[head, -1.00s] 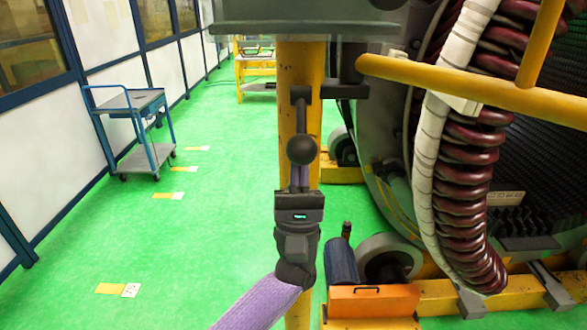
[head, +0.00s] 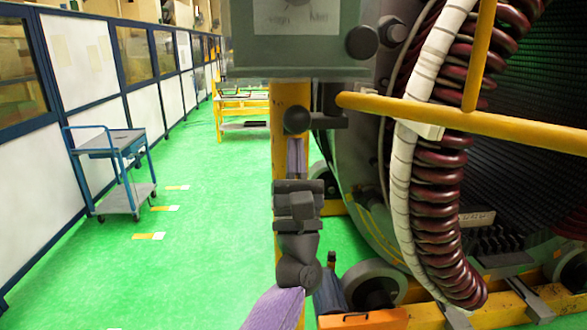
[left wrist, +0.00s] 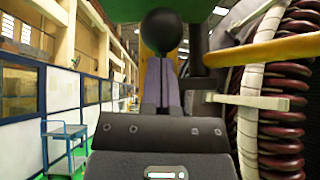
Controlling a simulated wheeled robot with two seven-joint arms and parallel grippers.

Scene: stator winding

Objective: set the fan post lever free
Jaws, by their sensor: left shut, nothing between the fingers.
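The fan post is a yellow column (head: 284,108) with a grey-green box (head: 298,42) on top. The lever's black ball knob (head: 297,119) is in front of the post, level with the dark bracket (head: 332,119) at its right. The lever's rod is hidden behind the knob. My left gripper (head: 297,142) points up just under the knob, its purple fingers shut and empty. The left wrist view shows the knob (left wrist: 161,30) right above the shut fingertips (left wrist: 161,60); I cannot tell whether they touch. My right gripper is not in view.
A yellow rail (head: 450,115), a white-wrapped hose (head: 408,165) and dark red coils (head: 440,190) of the big machine stand close at the right. A blue trolley (head: 112,165) is at the left. The green floor (head: 190,260) between is clear.

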